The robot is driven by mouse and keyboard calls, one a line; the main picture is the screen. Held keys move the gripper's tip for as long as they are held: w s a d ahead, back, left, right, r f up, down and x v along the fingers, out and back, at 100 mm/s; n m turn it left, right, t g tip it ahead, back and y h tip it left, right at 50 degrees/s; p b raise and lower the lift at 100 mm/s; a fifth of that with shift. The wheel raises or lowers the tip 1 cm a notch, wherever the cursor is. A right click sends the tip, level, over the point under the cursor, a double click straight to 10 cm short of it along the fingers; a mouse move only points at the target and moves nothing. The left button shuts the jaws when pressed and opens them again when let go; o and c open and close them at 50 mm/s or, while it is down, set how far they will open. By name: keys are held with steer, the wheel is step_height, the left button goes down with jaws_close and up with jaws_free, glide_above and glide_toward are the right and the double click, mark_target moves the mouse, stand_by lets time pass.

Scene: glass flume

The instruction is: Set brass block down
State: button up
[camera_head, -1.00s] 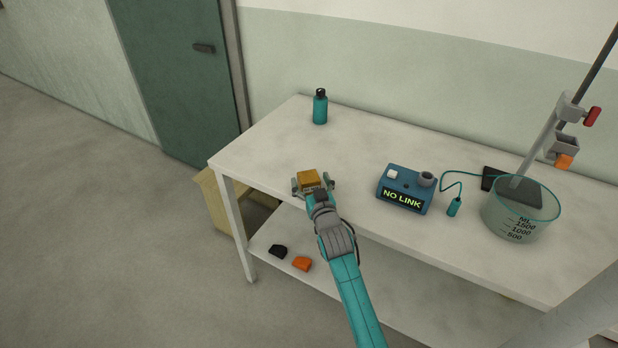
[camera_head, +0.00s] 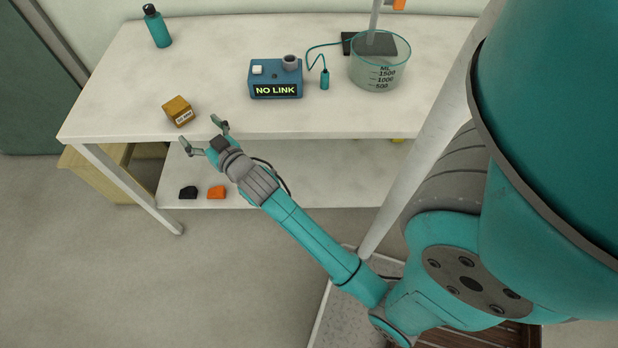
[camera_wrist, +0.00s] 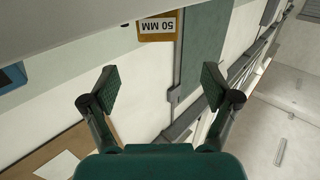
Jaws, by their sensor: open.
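The brass block (camera_head: 179,110) sits on the white table top (camera_head: 205,70), near its front edge at the left. My gripper (camera_head: 205,137) is open and empty. It is just off the table's front edge, below and right of the block in the head view, and apart from it. In the wrist view both fingers of my gripper (camera_wrist: 160,90) are spread wide with nothing between them.
A blue box reading "NO LINK" (camera_head: 275,79) stands right of the block, with a teal probe (camera_head: 324,79) and a glass beaker (camera_head: 378,72) beyond. A teal bottle (camera_head: 157,27) is at the back left. Black (camera_head: 188,192) and orange (camera_head: 217,192) pieces lie on the lower shelf.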

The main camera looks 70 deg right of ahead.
steer(key=s+a+f+n+y, duration=0.15)
steer(key=s+a+f, duration=0.25)
steer(key=s+a, duration=0.4)
steer(key=s+a+f+n+y, duration=0.1)
steer(key=s+a+f+y, duration=0.25)
steer(key=s+a, duration=0.45)
steer(key=s+a+r+n+y, duration=0.1)
steer(key=s+a+r, duration=0.1)
steer(key=s, duration=0.9)
steer(key=s+a+r+n+g+y, duration=0.1)
steer(key=s+a+r, duration=0.2)
steer(key=s, duration=0.8)
steer(key=shift+s+r+g+y, duration=0.2)
steer(key=shift+s+g+y, duration=0.1)
steer(key=shift+s, duration=0.1)
steer(key=shift+o, duration=0.4)
steer(key=shift+a+n, duration=0.1)
steer(key=shift+n, duration=0.15)
